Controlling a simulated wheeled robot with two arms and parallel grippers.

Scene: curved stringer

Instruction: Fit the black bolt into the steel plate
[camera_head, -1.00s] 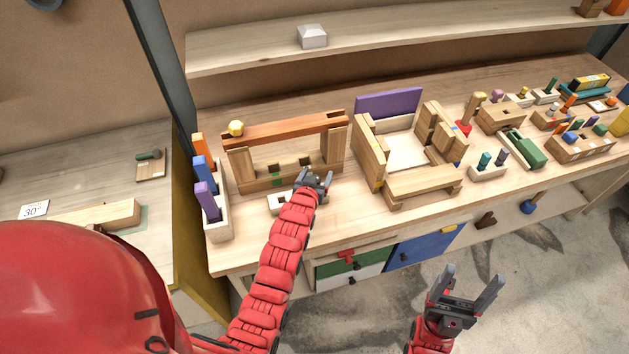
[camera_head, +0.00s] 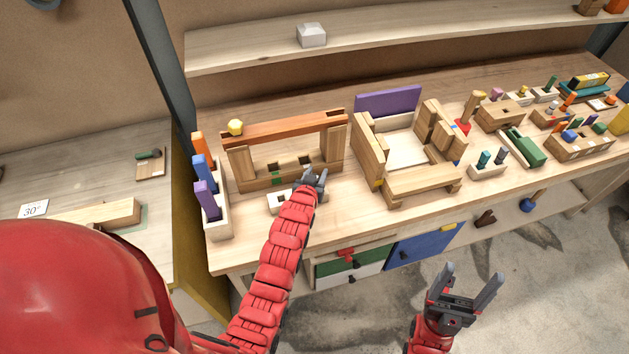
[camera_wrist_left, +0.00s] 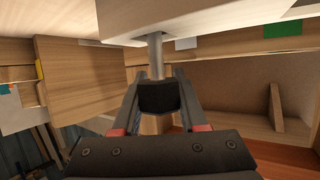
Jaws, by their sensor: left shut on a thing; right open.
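My left gripper (camera_head: 315,176) is over the bench, in front of the wooden frame with the orange beam. In the left wrist view its fingers (camera_wrist_left: 158,92) are shut on the black bolt (camera_wrist_left: 158,97), which has a dark head and a grey shank (camera_wrist_left: 155,55). The shank's far end meets the edge of a pale wooden block (camera_wrist_left: 190,15) in that view; I cannot tell whether it is inserted. The bolt is too small to make out in the head view. I cannot pick out the steel plate in either view. My right gripper (camera_head: 468,291) is open and empty, off the bench above the floor.
The wooden frame's orange beam (camera_head: 285,129) spans above and behind my left gripper. A small white block (camera_head: 281,202) lies beside my left arm. A holder with coloured pegs (camera_head: 217,222) stands left, and a wooden box assembly (camera_head: 425,183) stands right.

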